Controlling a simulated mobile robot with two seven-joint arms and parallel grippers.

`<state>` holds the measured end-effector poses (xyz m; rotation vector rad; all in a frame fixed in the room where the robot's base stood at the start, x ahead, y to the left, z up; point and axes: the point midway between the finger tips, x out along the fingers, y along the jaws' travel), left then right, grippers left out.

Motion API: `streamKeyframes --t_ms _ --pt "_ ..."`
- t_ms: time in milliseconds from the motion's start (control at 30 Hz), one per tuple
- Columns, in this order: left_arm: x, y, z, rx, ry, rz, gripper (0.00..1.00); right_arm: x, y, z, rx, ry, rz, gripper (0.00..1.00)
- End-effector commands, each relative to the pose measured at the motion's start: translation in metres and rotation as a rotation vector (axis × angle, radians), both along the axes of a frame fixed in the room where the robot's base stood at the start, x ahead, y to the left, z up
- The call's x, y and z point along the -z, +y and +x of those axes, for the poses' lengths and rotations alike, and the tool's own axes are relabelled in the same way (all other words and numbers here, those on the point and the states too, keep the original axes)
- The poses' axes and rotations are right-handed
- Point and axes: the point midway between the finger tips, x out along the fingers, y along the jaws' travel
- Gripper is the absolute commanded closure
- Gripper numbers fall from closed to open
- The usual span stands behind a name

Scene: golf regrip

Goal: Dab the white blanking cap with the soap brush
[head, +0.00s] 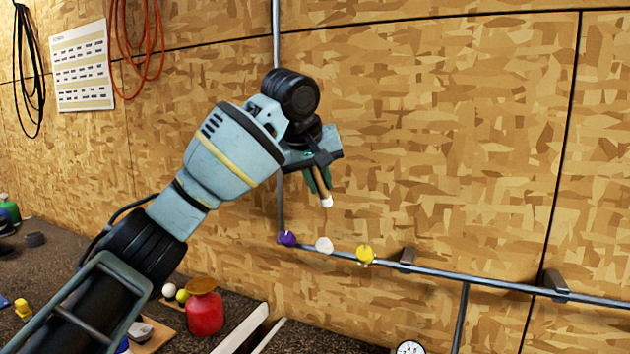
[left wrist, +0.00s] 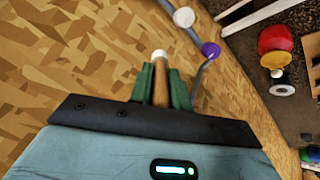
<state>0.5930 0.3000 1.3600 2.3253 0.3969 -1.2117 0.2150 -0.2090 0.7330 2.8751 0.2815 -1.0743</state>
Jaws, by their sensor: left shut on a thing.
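My left gripper (head: 316,181) is shut on the soap brush (head: 326,200), which has a brown handle and a white tip pointing down. In the left wrist view the brush (left wrist: 160,80) sits between the green fingers (left wrist: 163,88). The white blanking cap (head: 324,244) is on the grey pipe, below the brush tip and apart from it in the head view. The cap also shows in the left wrist view (left wrist: 184,17), ahead and right of the tip, with a gap between them. My right gripper is in neither view.
A purple cap (head: 287,239) and a yellow cap (head: 365,254) flank the white one along the grey pipe (head: 470,281). The chipboard wall (head: 450,150) stands close behind. A red pot (head: 205,312) and balls (head: 169,290) are on the dark bench below.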

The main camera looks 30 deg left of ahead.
Motion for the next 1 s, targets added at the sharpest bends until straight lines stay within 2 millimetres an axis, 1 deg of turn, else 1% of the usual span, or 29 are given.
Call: streamKeyframes --t_ms 233,367,533,800,1000 --pt "0.0 0.0 0.001 -0.005 -0.003 0.003 1.0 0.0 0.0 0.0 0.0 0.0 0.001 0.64" --pt "0.003 0.0 0.001 -0.006 -0.001 0.003 1.0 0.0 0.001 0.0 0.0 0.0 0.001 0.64" --pt "0.016 0.0 0.001 -0.005 -0.001 0.002 1.0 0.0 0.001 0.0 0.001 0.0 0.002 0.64" --pt "0.042 0.0 0.0 -0.004 0.0 0.003 1.0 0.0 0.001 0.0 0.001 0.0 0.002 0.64" --pt "0.055 0.0 0.0 -0.005 -0.001 0.002 1.0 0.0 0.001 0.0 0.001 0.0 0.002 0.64"
